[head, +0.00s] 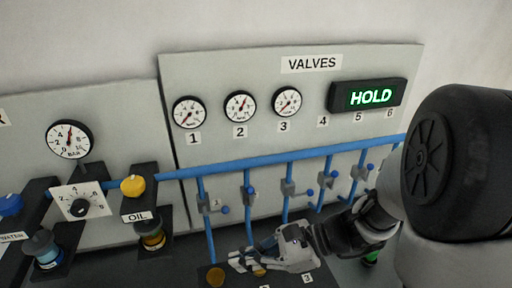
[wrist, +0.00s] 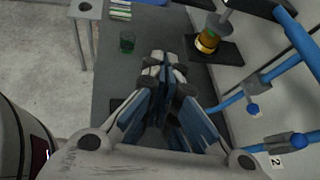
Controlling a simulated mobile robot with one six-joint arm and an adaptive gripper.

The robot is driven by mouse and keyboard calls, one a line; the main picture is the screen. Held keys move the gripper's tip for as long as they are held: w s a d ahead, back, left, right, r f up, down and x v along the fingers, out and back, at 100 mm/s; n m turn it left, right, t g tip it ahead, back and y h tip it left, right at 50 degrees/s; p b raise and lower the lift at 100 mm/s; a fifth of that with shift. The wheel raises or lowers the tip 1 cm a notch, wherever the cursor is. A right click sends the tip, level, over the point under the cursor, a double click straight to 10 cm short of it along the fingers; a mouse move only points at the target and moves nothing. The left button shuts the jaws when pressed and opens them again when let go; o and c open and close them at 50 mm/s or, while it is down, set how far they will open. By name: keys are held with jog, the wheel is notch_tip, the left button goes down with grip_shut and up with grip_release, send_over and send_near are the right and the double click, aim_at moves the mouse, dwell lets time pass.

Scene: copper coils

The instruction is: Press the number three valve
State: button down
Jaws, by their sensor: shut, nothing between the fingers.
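The valve panel (head: 230,72) holds three dial gauges over labels 1, 2 and 3; the number 3 gauge (head: 287,102) is rightmost. Below it, the third pipe valve (head: 288,188) sits on a branch of the blue pipe (head: 270,158). A label 3 (head: 307,279) lies on the bench at the bottom edge. My gripper (head: 234,262) is shut and empty, pointing left over the bench in front of the pipes. It partly hides an amber disc (head: 260,272). In the wrist view my gripper (wrist: 160,58) has its fingers together over the dark bench.
A lit HOLD display (head: 370,96) is at right. Another amber disc (head: 215,277) lies left of my gripper. An oil unit with a yellow knob (head: 133,186) and a BAR gauge (head: 69,139) stand left. A green cup (wrist: 127,42) and bench (wrist: 110,75) show in the wrist view.

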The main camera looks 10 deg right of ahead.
jog(key=w+d+f+m+t+h+p, duration=0.1)
jog(key=w+d+f+m+t, duration=0.25)
jog(key=d+m, duration=0.25)
jog(key=w+d+f+m+t+h+p, duration=0.1)
jog(key=w+d+f+m+t+h, duration=0.1)
jog(key=w+d+m+t, duration=0.3)
jog(key=w+d+f+m+t+h, duration=0.1)
jog(key=w+d+f+m+t, duration=0.15)
jog(key=d+m, duration=0.4)
jog(key=s+d+f+m+t+h, duration=0.1)
jog(key=d+f+m+t+h, duration=0.1)
jog(key=d+f+m+h, duration=0.2)
jog(key=d+f+m+p, duration=0.1)
jog(key=d+m, duration=0.1)
jog(key=d, duration=0.1)
jog(key=shift+f+m+h, duration=0.25)
jog(key=shift+m+h, duration=0.1)
jog(key=shift+h, duration=0.05)
jog(key=shift+w, duration=0.1)
jog(key=w+b, duration=0.1)
jog(key=w, duration=1)
jog(key=shift+w+d+r, duration=0.2)
jog(key=shift+w+r, duration=0.05)
jog(key=shift+r, duration=0.15)
jog(key=shift+d, duration=0.15)
